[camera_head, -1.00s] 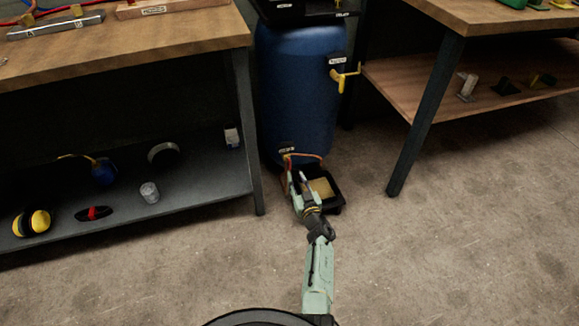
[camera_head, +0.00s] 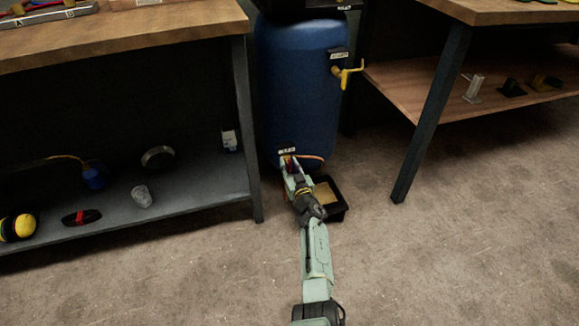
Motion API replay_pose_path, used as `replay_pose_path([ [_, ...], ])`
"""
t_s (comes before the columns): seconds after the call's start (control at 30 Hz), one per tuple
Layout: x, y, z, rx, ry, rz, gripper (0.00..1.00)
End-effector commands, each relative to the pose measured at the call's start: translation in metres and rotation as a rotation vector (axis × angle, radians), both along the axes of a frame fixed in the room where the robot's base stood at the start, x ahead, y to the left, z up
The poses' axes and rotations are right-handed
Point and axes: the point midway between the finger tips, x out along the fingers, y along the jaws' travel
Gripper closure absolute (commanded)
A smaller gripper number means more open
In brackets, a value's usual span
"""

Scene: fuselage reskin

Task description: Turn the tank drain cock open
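A blue tank (camera_head: 298,95) stands between two benches. A small white label (camera_head: 287,151) is low on its front, and a thin orange-copper line (camera_head: 310,157) shows beside it. The drain cock seems to be just under this label, but it is small and mostly hidden by my gripper. My gripper (camera_head: 289,163) reaches up to the tank's lower front, below the label. I cannot tell whether its fingers are open or shut, or whether they touch the cock.
A black tray (camera_head: 334,207) with a yellowish inside sits on the floor right of my gripper. A yellow lever (camera_head: 347,72) juts from the tank's upper right. Bench legs stand left (camera_head: 247,130) and right (camera_head: 431,115). The front floor is clear.

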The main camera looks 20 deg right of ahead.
Motion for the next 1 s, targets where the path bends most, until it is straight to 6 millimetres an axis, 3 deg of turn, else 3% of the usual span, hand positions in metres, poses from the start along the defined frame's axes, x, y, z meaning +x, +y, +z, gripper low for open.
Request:
replay_pose_path([
  [0.43, -0.0003, -0.0002, -0.0002, 0.0, 0.0, 0.0, 1.0],
  [1.0, -0.0003, 0.0005, -0.0002, -0.05, -0.002, 0.0, 1.0],
])
